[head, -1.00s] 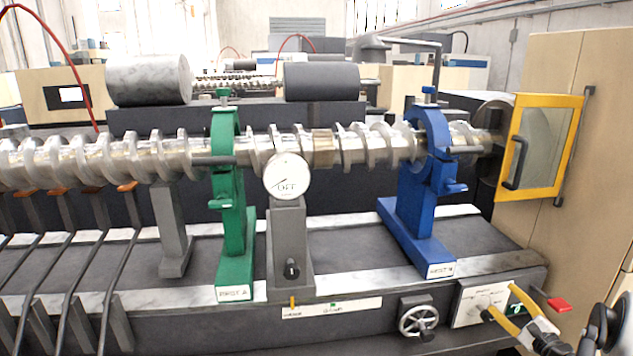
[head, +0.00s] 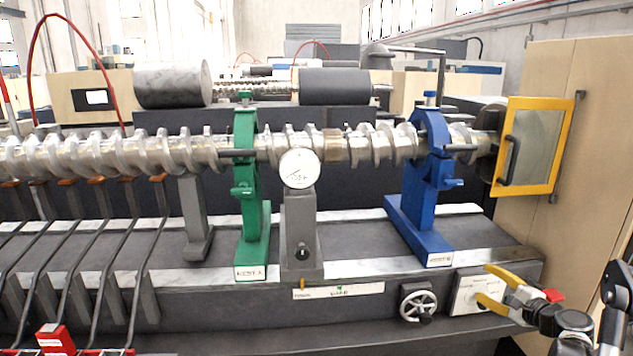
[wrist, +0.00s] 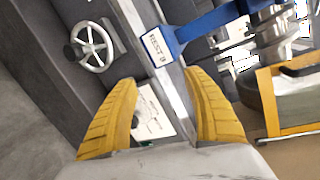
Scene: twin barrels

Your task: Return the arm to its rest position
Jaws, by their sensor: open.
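My gripper (head: 487,288) has yellow fingers and is at the lower right of the head view, in front of the machine bed's control panel (head: 472,296). In the wrist view my gripper (wrist: 163,105) shows its two yellow fingers spread apart with nothing held between them. The control panel (wrist: 150,115) shows behind the gap between the fingers, partly hidden by them. I cannot tell whether the fingers touch it. My arm enters from the lower right edge of the head view.
A handwheel (head: 418,303) is left of my gripper. The blue rest (head: 420,200) and green rest (head: 250,210) stand around the long shaft (head: 100,155). A dial gauge (head: 299,168) is between them. A yellow-framed door (head: 535,147) stands at right. A red box (head: 54,338) is lower left.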

